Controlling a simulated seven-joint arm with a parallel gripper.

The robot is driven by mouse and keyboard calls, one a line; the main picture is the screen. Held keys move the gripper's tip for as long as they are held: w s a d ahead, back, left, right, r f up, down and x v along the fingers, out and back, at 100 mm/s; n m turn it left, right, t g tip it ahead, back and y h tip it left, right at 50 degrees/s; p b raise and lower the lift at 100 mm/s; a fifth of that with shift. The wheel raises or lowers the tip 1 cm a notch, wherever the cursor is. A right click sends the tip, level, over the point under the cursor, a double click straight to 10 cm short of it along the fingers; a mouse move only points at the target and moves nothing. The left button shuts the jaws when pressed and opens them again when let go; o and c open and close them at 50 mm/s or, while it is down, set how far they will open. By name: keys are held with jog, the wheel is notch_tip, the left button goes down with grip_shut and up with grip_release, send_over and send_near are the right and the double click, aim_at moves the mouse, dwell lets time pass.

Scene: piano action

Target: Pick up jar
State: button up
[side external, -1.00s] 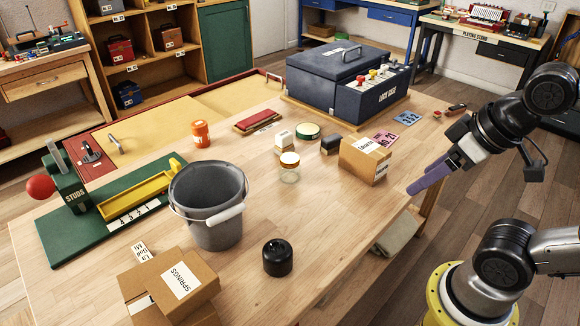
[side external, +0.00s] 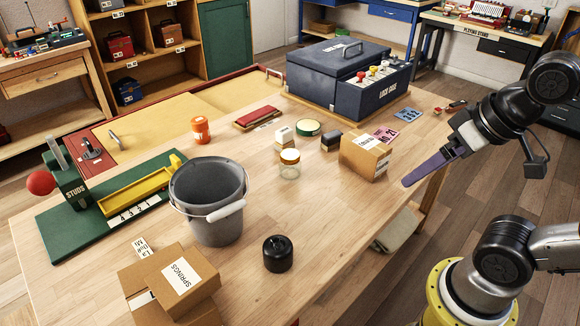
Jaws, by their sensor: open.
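The gripper is open and touches nothing that I can see.
A cardboard box (side external: 365,157) stands right of the jar. A grey bucket (side external: 207,200) stands to the left, a black knobbed pot (side external: 278,254) in front. Table between jar and pot is clear.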

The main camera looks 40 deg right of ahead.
jog(key=w+d+r+m, duration=0.1)
jog(key=w+r+m, duration=0.9)
jog(key=w, duration=0.6)
jog(key=m+g, duration=0.5)
send_over(290, 154)
notch_tip(290, 154, down, 18)
jog(key=shift+g, duration=0.3)
notch_tip(290, 154, down, 12)
jog(key=shift+r, duration=0.15)
jog(key=shift+f, duration=3.15)
jog(key=c, duration=1.3)
jog(key=shift+o, duration=0.2)
jog(key=shift+r, duration=0.1)
